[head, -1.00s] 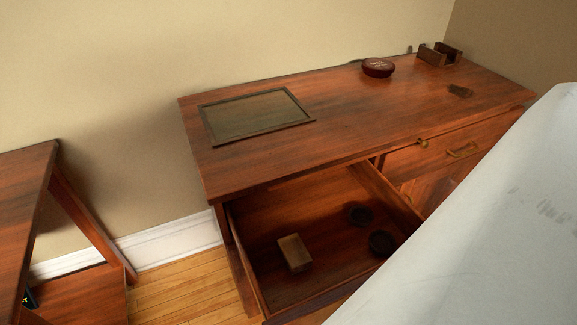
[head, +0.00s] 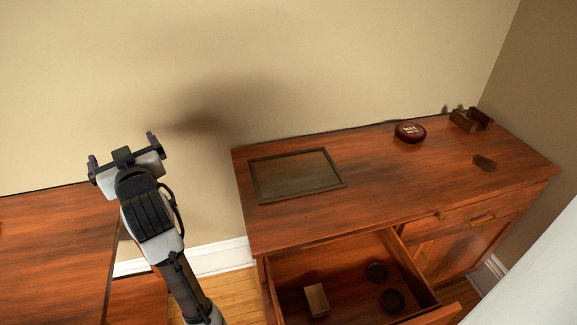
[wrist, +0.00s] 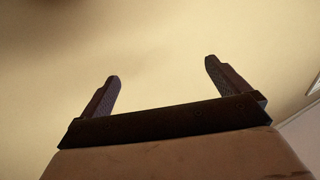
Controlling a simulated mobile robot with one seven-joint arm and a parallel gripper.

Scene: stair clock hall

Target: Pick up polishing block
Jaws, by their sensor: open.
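A tan rectangular block (head: 317,300), which looks like the polishing block, lies in the open drawer (head: 288,266) of the wooden cabinet, in its left part. My gripper (head: 122,153) is raised at the left of the head view, up and to the left of the drawer and well apart from the block. In the wrist view my gripper (wrist: 162,72) is open and empty, with its two fingers spread against the bare wall. The block does not show in the wrist view.
Two dark round pieces (head: 377,272) (head: 391,301) lie in the drawer right of the block. The cabinet top (head: 400,180) bears a framed panel (head: 295,175), a red round tin (head: 410,132), a small dark block (head: 484,163) and a wooden holder (head: 465,121). Another table (head: 55,240) stands left.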

